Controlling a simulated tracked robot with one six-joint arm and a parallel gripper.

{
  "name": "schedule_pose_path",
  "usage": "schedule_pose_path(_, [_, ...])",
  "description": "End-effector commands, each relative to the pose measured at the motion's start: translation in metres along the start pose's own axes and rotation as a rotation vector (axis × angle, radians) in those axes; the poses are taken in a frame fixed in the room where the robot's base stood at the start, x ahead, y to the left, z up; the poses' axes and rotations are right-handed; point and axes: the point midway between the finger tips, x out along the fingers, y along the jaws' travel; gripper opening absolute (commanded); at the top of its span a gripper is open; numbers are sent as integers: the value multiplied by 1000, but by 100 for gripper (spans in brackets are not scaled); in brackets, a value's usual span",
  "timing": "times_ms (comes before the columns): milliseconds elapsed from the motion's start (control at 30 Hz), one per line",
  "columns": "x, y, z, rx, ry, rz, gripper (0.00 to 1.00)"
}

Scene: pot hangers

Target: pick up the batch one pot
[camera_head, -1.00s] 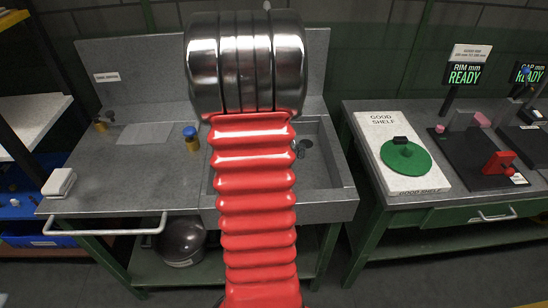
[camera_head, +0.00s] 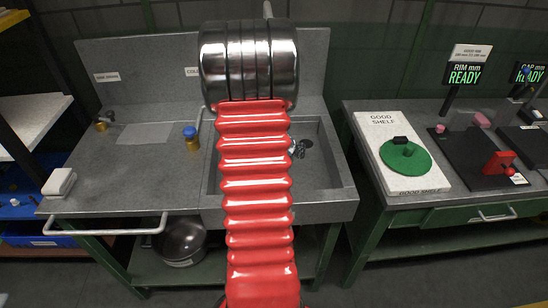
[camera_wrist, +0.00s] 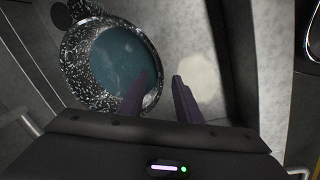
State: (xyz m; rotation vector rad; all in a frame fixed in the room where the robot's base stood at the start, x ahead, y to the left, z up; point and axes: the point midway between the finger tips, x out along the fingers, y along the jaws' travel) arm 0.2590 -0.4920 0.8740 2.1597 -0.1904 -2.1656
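A black, white-speckled pot (camera_wrist: 72,62) with a bluish inside fills the upper left of the wrist view. I cannot read a batch mark on it. My gripper (camera_wrist: 160,76) is open, with its two dark fingers apart. The left finger overlaps the pot's inside near its right rim; the right finger shows just outside that rim. I cannot tell whether either finger touches it. In the head view my red arm hides the gripper and this pot. Another dark pot (camera_head: 182,241) stands on the shelf under the counter.
The grey sink (camera_head: 327,165) is partly behind my arm. At right, a green disc (camera_head: 405,160) lies on the white good shelf board (camera_head: 384,124). A rail (camera_head: 105,229) runs along the counter front.

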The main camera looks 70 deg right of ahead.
Motion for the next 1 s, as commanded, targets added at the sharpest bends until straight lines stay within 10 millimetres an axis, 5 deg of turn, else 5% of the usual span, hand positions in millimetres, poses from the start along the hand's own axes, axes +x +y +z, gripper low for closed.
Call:
schedule_pose_path(300, [38, 1, 1, 0, -1, -1, 31])
schedule_pose_path(867, [41, 2, 1, 1, 0, 1, 31])
schedule_pose_path(1000, [40, 2, 1, 1, 0, 1, 23])
